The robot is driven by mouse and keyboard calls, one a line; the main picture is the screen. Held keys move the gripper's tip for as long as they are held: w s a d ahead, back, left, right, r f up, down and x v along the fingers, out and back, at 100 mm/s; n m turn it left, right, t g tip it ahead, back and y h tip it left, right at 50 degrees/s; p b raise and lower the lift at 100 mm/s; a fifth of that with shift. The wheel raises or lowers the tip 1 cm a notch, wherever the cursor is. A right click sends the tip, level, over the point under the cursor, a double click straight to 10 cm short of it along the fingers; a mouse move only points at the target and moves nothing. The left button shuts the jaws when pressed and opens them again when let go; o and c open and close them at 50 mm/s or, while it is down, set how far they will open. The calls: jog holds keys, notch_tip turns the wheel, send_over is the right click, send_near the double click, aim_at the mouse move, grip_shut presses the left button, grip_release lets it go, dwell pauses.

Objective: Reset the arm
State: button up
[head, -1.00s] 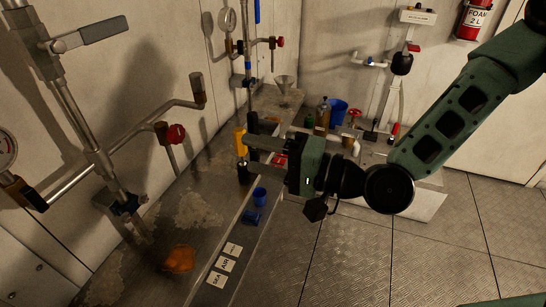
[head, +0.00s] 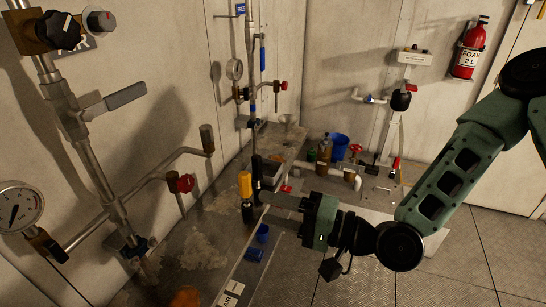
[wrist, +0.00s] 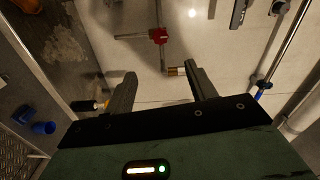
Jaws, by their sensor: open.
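My arm comes in from the right in the head view. My gripper (head: 268,207) points left over the grey bench (head: 205,250), with its two fingers apart and nothing between them. In the wrist view the fingers of my gripper (wrist: 160,73) are spread, with the pale wall and piping beyond them. A yellow-handled black tool (head: 246,190) stands upright just left of the fingertips in the head view. I cannot tell whether it touches them.
A blue cup (head: 262,233) and a small blue piece (head: 254,254) stand below the fingers. Bottles and a blue container (head: 340,146) stand behind. The floor at right is clear.

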jog(key=s+d+f+n+g+h, duration=0.4)
jog(key=s+f+n+g+h, duration=0.1)
jog(key=f+n+h, duration=0.35)
jog(key=s+d+r+n+g+h, duration=0.2)
jog(key=s+d+r+h, duration=0.5)
jog(key=s+r, duration=0.3)
notch_tip(320, 180, up, 3)
jog(key=shift+d, duration=0.85)
jog(key=shift+h, duration=0.25)
